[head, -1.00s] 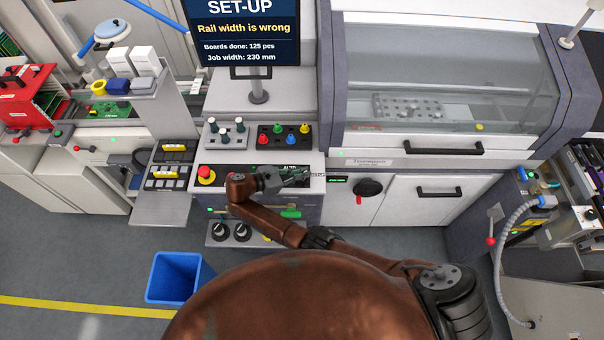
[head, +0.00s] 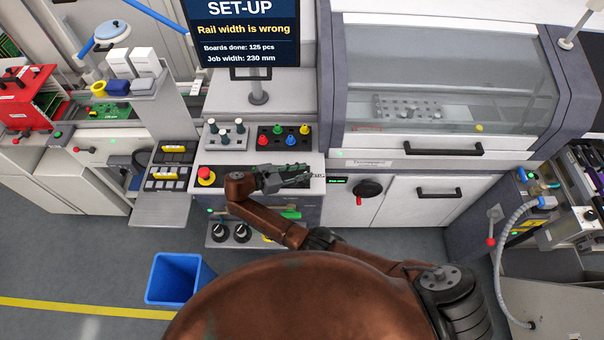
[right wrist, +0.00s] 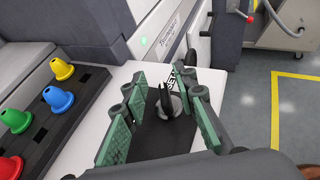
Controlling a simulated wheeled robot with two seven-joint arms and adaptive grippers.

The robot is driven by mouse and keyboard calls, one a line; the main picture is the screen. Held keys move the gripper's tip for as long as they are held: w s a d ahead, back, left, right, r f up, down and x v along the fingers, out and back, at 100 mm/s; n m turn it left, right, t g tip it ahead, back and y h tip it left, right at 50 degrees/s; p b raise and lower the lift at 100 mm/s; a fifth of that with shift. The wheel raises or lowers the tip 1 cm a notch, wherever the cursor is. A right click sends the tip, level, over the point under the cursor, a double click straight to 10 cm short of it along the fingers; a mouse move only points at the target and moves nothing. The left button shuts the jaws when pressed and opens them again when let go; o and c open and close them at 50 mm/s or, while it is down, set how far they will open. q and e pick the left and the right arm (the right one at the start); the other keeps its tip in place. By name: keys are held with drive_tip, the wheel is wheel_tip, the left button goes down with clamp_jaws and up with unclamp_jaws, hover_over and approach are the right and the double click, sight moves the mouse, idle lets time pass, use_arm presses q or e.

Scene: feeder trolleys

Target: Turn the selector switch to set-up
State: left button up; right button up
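The selector switch (right wrist: 170,108) shows in the right wrist view as a black knob on a round silver base, on a dark panel. White lettering beside it reads in part "SET". My right gripper (right wrist: 153,110) is open, with its green-padded fingers on both sides of the knob; I cannot tell whether either finger touches it. In the head view my right gripper (head: 302,177) lies over the right end of the console's dark panel and largely hides the switch. The screen (head: 243,30) reads "SET-UP" and "Rail width is wrong". My left gripper is not in view.
A red emergency button (head: 206,174) sits at the panel's left end. Coloured pegs (head: 290,133) stand in a black tray behind my gripper. A machine with a glass hood (head: 440,85) stands at the right. A blue bin (head: 175,279) is on the floor.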

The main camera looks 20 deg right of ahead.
wheel_tip(320, 180, up, 8)
drive_tip(key=shift+r, duration=0.25)
idle(0.5)
